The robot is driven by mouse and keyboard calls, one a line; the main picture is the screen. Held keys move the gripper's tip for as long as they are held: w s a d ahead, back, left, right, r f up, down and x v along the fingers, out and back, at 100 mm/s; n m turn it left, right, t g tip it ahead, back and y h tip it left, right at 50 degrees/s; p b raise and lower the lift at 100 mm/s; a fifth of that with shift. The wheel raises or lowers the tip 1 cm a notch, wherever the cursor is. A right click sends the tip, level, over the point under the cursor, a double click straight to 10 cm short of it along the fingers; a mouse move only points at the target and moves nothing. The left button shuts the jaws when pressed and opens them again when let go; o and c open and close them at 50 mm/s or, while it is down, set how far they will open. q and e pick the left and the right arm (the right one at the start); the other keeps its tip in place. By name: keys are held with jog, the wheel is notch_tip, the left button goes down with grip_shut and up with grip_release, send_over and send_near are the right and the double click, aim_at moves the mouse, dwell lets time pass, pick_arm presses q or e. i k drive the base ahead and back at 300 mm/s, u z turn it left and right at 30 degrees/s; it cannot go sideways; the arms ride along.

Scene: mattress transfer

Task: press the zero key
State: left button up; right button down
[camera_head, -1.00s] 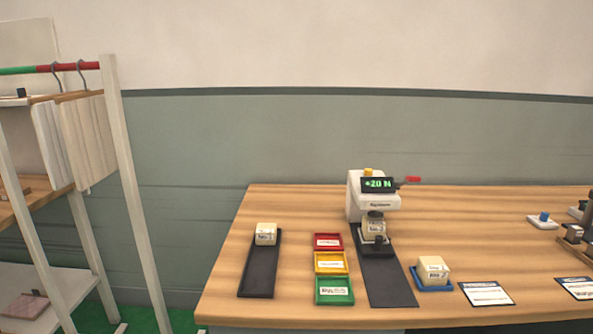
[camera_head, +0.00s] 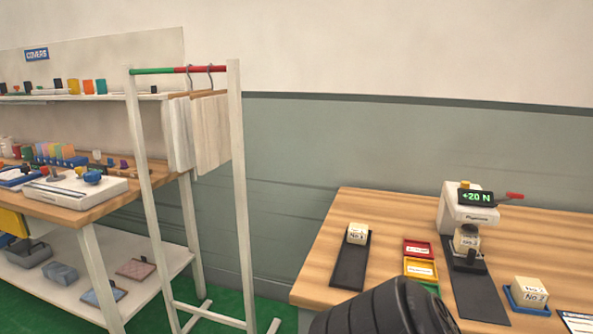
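A white press-like tester (camera_head: 449,217) stands on the right-hand wooden table. Its black display (camera_head: 476,198) reads "+20 N" in green. A small yellow part (camera_head: 463,184) sits on its top, and a red-tipped lever (camera_head: 514,196) sticks out to the right. A pale labelled block (camera_head: 466,238) is under its head. No key marked zero can be read at this size. Neither of my grippers is in view. A dark ribbed part of my own arm covers the bottom middle and hides part of the table front.
On the table are a block on a dark strip (camera_head: 350,265), red (camera_head: 418,257), yellow and green trays, and a block in a blue tray (camera_head: 527,310). A garment rack (camera_head: 240,180) stands left of the table, beside a loaded bench (camera_head: 150,195).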

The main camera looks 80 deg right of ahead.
aim_at(465, 184)
jog(key=k, duration=2.2)
jog(key=z, duration=1.55)
